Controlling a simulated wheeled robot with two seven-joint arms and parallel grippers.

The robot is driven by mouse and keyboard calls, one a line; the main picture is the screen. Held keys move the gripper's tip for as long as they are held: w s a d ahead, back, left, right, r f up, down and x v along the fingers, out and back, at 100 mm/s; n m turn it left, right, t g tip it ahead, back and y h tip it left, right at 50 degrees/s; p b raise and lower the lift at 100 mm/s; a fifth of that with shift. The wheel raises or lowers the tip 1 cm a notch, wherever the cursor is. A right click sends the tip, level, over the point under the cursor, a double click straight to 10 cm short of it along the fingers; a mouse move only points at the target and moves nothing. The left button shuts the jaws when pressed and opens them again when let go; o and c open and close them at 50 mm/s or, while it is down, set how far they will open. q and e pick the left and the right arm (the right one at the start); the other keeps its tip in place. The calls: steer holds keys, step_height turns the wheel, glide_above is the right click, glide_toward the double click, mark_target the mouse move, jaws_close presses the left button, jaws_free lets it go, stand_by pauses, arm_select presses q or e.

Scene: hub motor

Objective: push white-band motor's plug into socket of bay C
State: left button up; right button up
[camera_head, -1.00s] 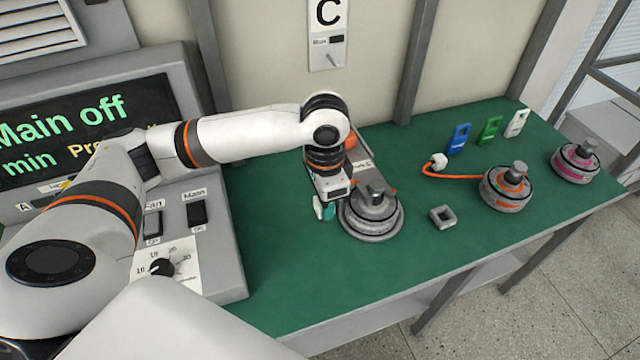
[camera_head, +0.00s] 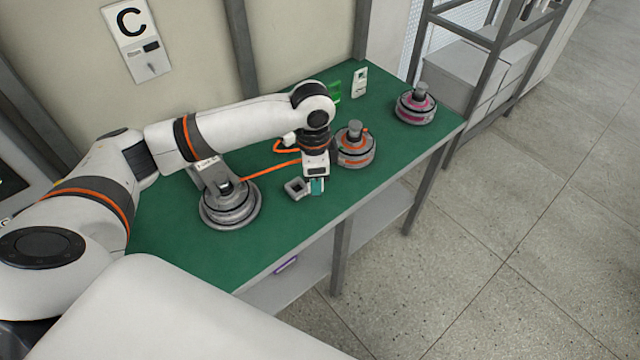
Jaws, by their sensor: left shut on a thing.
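The motor in the grey stand (camera_head: 230,210) at the left of the green bench looks grey; its white band is hard to make out. An orange cable (camera_head: 268,171) runs from this stand to my left gripper (camera_head: 316,187). That gripper points down, shut, beside the orange-banded motor; what it grips looks like the plug on this cable, mostly hidden by the fingers. A teal piece shows at the fingertips. The bay C sign (camera_head: 131,22) hangs on the wall above the stand. My right gripper is not in view.
The orange-banded motor (camera_head: 355,150) stands right of the gripper, its pale plug (camera_head: 288,139) lying behind. A grey square ring (camera_head: 297,188) lies just left of the fingertips. A pink-banded motor (camera_head: 416,105), a green tag (camera_head: 335,92) and a white tag (camera_head: 360,82) are farther back.

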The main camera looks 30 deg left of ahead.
arm_select(q)
steer(key=shift+w+a+f+m, duration=0.9)
steer(key=shift+a+f+m, duration=0.4)
steer(key=shift+m, duration=0.55)
steer(key=shift+w+a+f+m, duration=0.85)
steer(key=shift+a+f+m, duration=0.3)
steer(key=shift+a+m, duration=0.55)
steer(key=shift+w+a+f+m, duration=0.9)
steer(key=shift+a+f+m, duration=0.3)
steer(key=shift+m, duration=0.85)
steer(key=shift+f, duration=0.55)
steer(key=shift+f, duration=0.15)
